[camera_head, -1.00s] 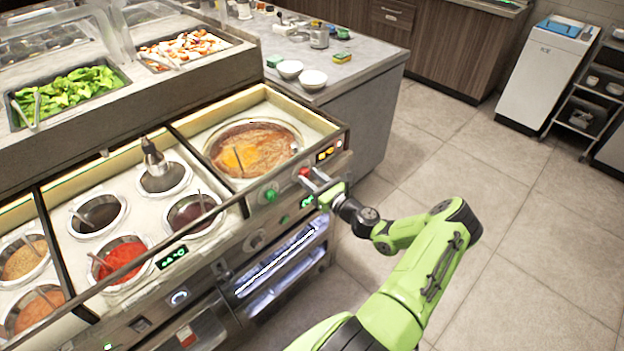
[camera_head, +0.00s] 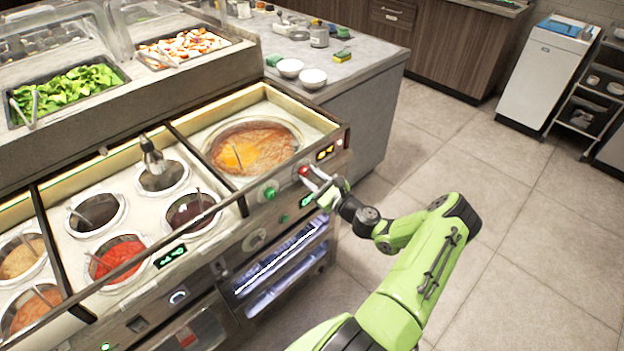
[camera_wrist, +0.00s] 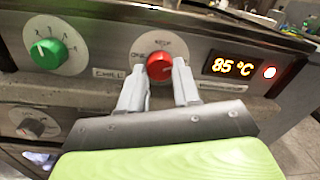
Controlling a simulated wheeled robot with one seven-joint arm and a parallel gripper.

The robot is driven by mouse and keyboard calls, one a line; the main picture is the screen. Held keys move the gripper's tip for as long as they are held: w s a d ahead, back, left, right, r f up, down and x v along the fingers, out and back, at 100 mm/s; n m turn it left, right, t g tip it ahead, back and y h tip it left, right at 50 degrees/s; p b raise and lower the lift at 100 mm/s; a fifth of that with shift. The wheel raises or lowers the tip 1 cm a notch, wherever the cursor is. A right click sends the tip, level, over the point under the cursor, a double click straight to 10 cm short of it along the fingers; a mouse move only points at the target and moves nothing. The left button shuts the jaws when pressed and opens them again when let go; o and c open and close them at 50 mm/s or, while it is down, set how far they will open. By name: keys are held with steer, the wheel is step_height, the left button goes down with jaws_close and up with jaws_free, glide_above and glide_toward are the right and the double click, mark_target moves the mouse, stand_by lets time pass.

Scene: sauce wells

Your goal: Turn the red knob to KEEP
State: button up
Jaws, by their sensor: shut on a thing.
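The red knob (camera_wrist: 160,67) sits on the counter's front panel in the wrist view, on a round pale dial plate with small lettering around it. In the head view the red knob (camera_head: 304,171) shows just past the fingertips. My gripper (camera_wrist: 160,78) is shut on the red knob, one pale finger on each side of it. The dial lettering is too small and partly covered to read with certainty. A display (camera_wrist: 233,66) to the right of the knob reads 85 °C.
A green knob (camera_wrist: 45,51) is left of the red one, with a grey knob (camera_wrist: 34,127) below it. A small lit lamp (camera_wrist: 269,72) is beside the display. A soup well (camera_head: 252,122) is above the panel.

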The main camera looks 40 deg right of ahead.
steer(key=n+b, duration=0.2)
steer(key=n, duration=0.4)
steer(key=shift+f+n, duration=0.15)
steer(key=shift+n, duration=0.25)
steer(key=n+b, duration=0.2)
steer(key=n, duration=0.3)
steer(key=shift+y+b, duration=0.4)
steer(key=o, duration=1.1)
steer(key=shift+c, duration=0.2)
steer(key=s+p, duration=0.2)
steer(key=s, duration=1.3)
steer(key=shift+s+d+f, duration=0.2)
steer(key=shift+s+f, duration=0.05)
steer(key=shift+s, duration=0.15)
